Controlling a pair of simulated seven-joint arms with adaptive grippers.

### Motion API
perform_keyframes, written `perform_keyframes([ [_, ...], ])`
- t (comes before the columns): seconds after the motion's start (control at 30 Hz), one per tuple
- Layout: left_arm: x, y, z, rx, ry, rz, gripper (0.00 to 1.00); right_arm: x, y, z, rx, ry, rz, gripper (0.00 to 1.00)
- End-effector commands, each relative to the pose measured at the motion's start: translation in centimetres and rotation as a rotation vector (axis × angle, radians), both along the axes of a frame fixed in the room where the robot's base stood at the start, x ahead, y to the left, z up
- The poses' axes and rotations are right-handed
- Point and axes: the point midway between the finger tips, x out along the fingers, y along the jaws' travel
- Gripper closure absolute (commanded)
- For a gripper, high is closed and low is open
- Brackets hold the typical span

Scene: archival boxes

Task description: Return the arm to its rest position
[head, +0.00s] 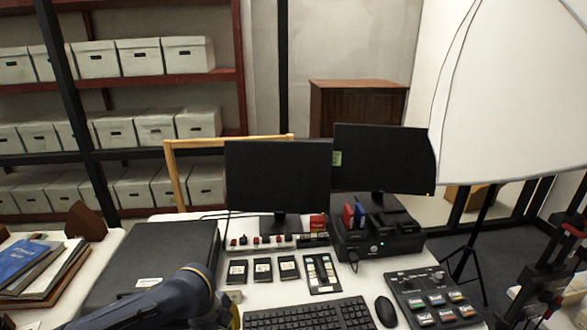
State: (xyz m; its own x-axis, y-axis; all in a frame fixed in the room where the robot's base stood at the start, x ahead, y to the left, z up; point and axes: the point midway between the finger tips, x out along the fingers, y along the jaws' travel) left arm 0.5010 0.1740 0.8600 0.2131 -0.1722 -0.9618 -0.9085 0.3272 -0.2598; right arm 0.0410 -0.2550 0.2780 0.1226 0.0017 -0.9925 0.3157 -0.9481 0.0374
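Part of my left arm (185,300), dark blue-grey, comes in at the bottom left and bends down near the front of the table. Its gripper is below the picture or hidden, so its fingers do not show. A small yellow part shows beside the bend at the bottom edge.
The white table holds a black case (155,262), two monitors (278,177), a keyboard (308,315), a mouse (386,311), a control panel (437,298) and several small cartridges (263,270). Books (25,262) lie at left. Archival boxes (97,60) fill shelves behind.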

Motion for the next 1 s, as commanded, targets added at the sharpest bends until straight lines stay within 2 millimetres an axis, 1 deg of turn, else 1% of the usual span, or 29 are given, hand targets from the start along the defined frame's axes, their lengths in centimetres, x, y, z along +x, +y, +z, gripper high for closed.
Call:
perform_keyframes([
  [0.03, -0.7, -1.4, -0.8, -0.035, -0.016, 0.015, 1.0, 0.0, 0.0, 0.0, 0.0, 0.0, 0.0, 0.56],
  [0.2, -1.8, -4.6, -2.0, -0.138, -0.094, 0.106, 1.0, 0.0, 0.0, 0.0, 0.0, 0.0, 0.0, 0.56],
  [0.33, -2.7, -5.9, -2.6, -0.21, -0.148, 0.202, 1.0, 0.0, 0.0, 0.0, 0.0, 0.0, 0.0, 0.56],
  [0.43, -3.5, -6.3, -3.0, -0.258, -0.186, 0.291, 1.0, 0.0, -0.1, 0.0, -0.001, 0.0, 0.0, 0.56],
  [0.5, -4.0, -6.1, -3.2, -0.285, -0.212, 0.362, 1.0, 0.0, -0.1, 0.0, -0.001, 0.001, 0.0, 0.56],
  [0.57, -4.6, -5.8, -3.5, -0.305, -0.233, 0.425, 1.0, 0.0, -0.2, 0.0, -0.001, 0.001, 0.001, 0.56],
  [0.63, -5.3, -5.0, -3.8, -0.32, -0.259, 0.502, 1.0, 0.0, -0.2, 0.0, -0.002, 0.0, 0.001, 0.56],
  [0.77, -7.0, -2.8, -4.4, -0.331, -0.303, 0.658, 1.0, 0.0, -0.3, 0.0, -0.003, 0.0, 0.001, 0.56],
  [0.87, -8.7, -0.4, -5.0, -0.318, -0.339, 0.781, 1.0, 0.0, -0.3, 0.0, -0.003, 0.0, 0.001, 0.56],
  [1.0, -11.6, 3.6, -5.8, -0.273, -0.386, 0.948, 1.0, 0.0, -0.3, 0.0, -0.003, 0.0, 0.001, 0.56],
])
